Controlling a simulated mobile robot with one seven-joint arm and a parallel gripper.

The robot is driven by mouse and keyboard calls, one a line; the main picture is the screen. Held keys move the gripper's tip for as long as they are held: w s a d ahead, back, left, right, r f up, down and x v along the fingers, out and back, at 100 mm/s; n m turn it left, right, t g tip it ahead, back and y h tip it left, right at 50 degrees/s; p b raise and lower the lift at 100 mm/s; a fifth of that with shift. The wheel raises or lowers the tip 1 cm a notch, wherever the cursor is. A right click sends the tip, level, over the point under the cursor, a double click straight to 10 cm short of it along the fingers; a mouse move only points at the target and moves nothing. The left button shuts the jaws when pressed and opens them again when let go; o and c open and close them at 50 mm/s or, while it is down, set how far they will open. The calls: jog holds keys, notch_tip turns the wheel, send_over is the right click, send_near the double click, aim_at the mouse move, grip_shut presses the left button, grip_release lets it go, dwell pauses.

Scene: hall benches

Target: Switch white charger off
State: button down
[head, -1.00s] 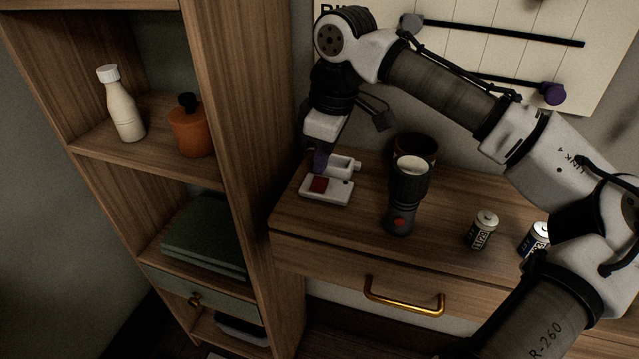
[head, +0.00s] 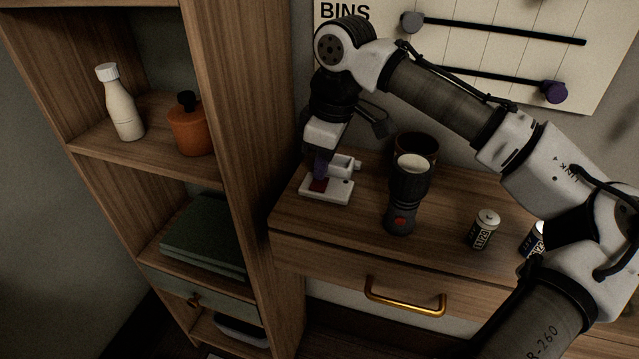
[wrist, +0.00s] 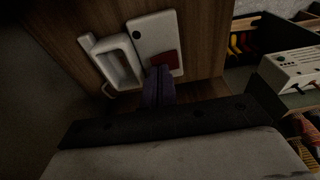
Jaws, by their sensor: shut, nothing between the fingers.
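The white charger (head: 338,195) lies on the wooden bench top near its left end, with an open bay at its back and a dark red switch (head: 318,185) on its left part. The charger (wrist: 150,32) and the red switch (wrist: 165,60) also show in the wrist view. My gripper (head: 320,172) is shut and empty, pointing down with its purple fingertips at the red switch. In the wrist view the fingertips (wrist: 159,72) are at the switch's edge and cover part of it. I cannot tell whether they touch it or which way the switch is tipped.
A black flashlight (head: 405,195) stands right of the charger, with a dark cup (head: 416,148) behind it. Batteries (head: 484,229) stand further right. A tall wooden shelf (head: 250,120) rises close on the left. A drawer with a brass handle (head: 405,298) is below.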

jog(key=shift+f, duration=0.35)
notch_tip(320, 180, up, 7)
jog(key=p, duration=0.7)
jog(key=shift+s, duration=0.1)
dwell(0.7)
